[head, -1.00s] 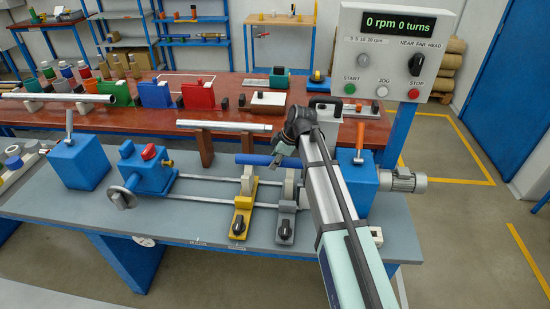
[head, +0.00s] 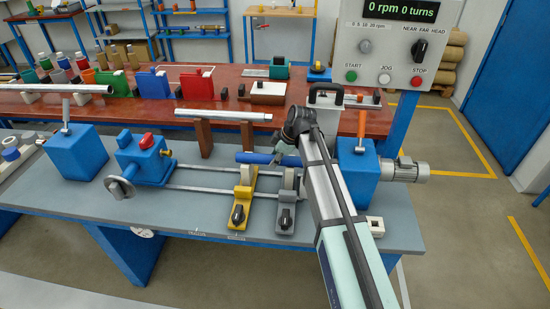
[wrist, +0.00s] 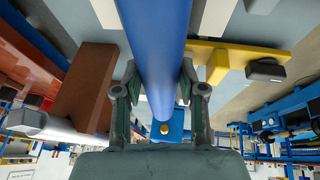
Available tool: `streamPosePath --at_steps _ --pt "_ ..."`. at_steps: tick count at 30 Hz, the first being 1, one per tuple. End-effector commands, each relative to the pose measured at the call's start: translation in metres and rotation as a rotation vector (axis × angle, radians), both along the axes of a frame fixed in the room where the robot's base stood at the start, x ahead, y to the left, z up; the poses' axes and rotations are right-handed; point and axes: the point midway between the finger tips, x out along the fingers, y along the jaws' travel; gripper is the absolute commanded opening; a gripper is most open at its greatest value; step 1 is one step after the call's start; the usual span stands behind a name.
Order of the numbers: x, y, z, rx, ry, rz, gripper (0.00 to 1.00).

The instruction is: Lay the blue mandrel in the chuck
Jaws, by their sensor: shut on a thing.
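The blue mandrel (head: 254,158) is held level above the bench in the head view, with its left end free. My gripper (head: 283,154) is shut on it; in the wrist view the fingers (wrist: 159,88) stand on both sides of the blue mandrel (wrist: 160,35). The mandrel is near the tops of the yellow rest (head: 242,203) and the grey rest (head: 285,203); I cannot tell whether it touches them. The blue headstock (head: 357,165) stands to the right. Its chuck is hidden behind my arm.
The blue tailstock (head: 142,160) with its handwheel sits on the rails (head: 205,189) at the left. A bar lies across brown supports (head: 205,138) behind the mandrel. A lever block (head: 72,152) stands far left. The control panel (head: 395,50) rises behind the headstock.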

Motion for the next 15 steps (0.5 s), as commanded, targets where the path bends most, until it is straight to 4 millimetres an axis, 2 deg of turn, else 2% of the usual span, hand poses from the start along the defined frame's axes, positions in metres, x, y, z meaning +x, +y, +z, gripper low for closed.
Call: streamPosePath --at_steps 15 --pt "0.0002 0.0002 -0.0029 0.001 -0.001 0.000 0.00"
